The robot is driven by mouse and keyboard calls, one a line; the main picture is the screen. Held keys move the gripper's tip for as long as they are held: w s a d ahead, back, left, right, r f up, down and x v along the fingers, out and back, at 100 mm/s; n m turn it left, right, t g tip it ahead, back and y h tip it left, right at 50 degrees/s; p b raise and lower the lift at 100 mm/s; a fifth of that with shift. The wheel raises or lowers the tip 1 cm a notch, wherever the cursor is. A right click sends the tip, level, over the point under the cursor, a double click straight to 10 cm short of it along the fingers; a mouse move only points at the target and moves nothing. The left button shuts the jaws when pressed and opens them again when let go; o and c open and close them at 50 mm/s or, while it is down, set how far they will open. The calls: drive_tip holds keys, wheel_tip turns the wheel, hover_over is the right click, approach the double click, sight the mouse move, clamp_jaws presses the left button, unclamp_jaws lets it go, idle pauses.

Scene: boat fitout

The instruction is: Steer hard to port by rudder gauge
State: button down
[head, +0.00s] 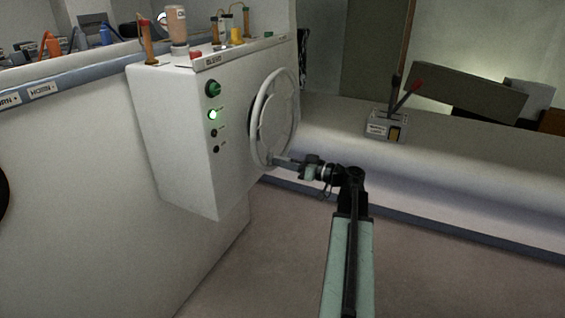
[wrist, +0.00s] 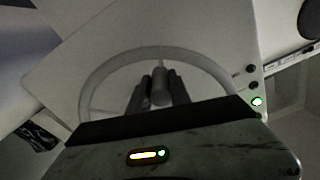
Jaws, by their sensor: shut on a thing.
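The pale steering wheel (head: 292,121) is mounted on the right face of the white console (head: 175,130). My gripper (head: 279,161) is at the lower part of the wheel, reaching in from the right. In the wrist view, the two dark fingers of my gripper (wrist: 160,92) are shut on a short grey cylindrical part of the steering wheel (wrist: 105,72), with the rim arching behind them. I cannot tell whether that part is a knob or a spoke. I cannot make out a rudder gauge in either view.
A lever box (head: 387,126) with a red-tipped lever sits on the pale ledge to the right. The floor (head: 275,235) below is clear.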

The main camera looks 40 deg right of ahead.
drive_tip(key=shift+d, duration=0.1)
drive_tip(key=c, duration=1.2)
unclamp_jaws()
drive_tip(key=v, duration=0.7)
drive_tip(key=shift+s, duration=0.35)
drive_tip(key=shift+d, duration=0.1)
